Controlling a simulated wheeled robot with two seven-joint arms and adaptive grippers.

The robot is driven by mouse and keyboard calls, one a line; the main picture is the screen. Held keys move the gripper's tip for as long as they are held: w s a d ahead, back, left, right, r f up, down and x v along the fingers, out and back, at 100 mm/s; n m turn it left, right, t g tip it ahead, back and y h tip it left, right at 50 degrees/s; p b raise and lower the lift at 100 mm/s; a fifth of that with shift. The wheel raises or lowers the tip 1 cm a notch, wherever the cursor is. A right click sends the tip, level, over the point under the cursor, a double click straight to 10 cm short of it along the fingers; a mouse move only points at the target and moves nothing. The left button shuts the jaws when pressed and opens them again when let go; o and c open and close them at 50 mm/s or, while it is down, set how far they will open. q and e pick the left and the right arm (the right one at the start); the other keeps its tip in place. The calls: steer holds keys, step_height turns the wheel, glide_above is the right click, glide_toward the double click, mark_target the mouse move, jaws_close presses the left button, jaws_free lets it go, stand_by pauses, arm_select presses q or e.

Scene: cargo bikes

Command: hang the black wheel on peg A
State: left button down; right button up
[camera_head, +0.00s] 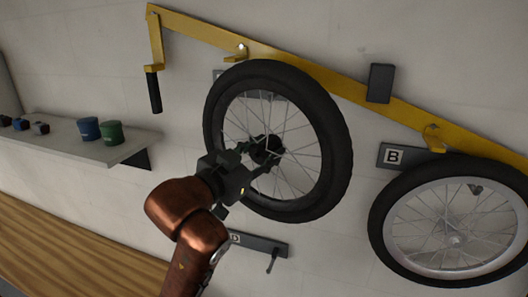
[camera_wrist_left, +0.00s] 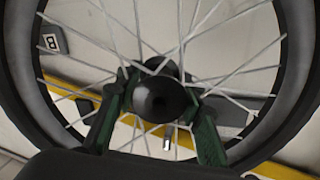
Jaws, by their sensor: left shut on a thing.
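The black wheel (camera_head: 334,130) is held up in front of the wall, face-on, in the middle of the head view. My left gripper (camera_head: 262,160) is shut on its hub, which also shows between the green fingers (camera_wrist_left: 160,110) in the left wrist view. A yellow peg (camera_head: 240,52) on the rail shows just above the tyre's upper left. The plate (camera_head: 218,75) by this peg is mostly hidden by the tyre, so its letter cannot be read. I cannot tell whether the tyre touches the peg. My right gripper is not in view.
A yellow rail (camera_head: 335,82) slopes down to the right. A silver-rimmed wheel (camera_head: 385,215) is at the right, below the peg (camera_head: 433,141) by plate B (camera_head: 394,157). A shelf (camera_head: 70,140) with several small items is at the left, above a wooden surface (camera_head: 75,250).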

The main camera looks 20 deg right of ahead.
arm_select(q)
steer(key=shift+w+d, duration=0.6)
steer(key=shift+w, duration=0.25)
steer(key=shift+w+d, duration=0.55)
steer(key=shift+w, duration=0.25)
steer(key=shift+w+d+f, duration=0.35)
steer(key=shift+w+f, duration=0.25)
steer(key=shift+f, duration=0.2)
steer(key=shift+f, duration=0.1)
